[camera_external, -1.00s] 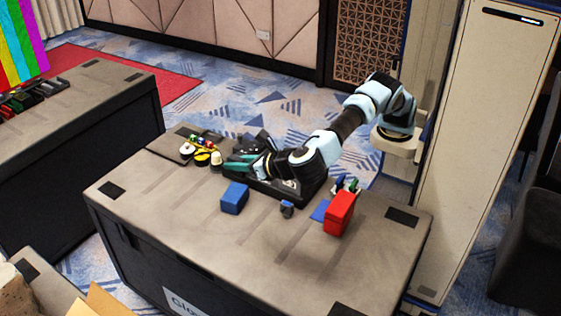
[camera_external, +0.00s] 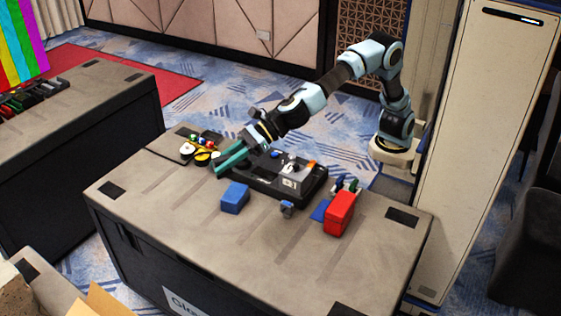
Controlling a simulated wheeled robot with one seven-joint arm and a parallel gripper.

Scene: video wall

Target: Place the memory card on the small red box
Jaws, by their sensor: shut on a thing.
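The small red box (camera_external: 339,213) stands upright at the right part of the table. My gripper (camera_external: 221,171) has long teal fingers and hangs over the back left of the table, pointing down and to the left. It is far to the left of the red box. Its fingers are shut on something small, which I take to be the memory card. The card itself is hidden or too small to make out between the fingertips.
A black tray (camera_external: 258,185) with small items lies behind the blue box (camera_external: 235,198). Rolls of tape (camera_external: 203,158) sit at the back left. A small grey-blue item (camera_external: 287,208) and a flat blue piece (camera_external: 320,210) lie left of the red box. The table front (camera_external: 250,255) is clear.

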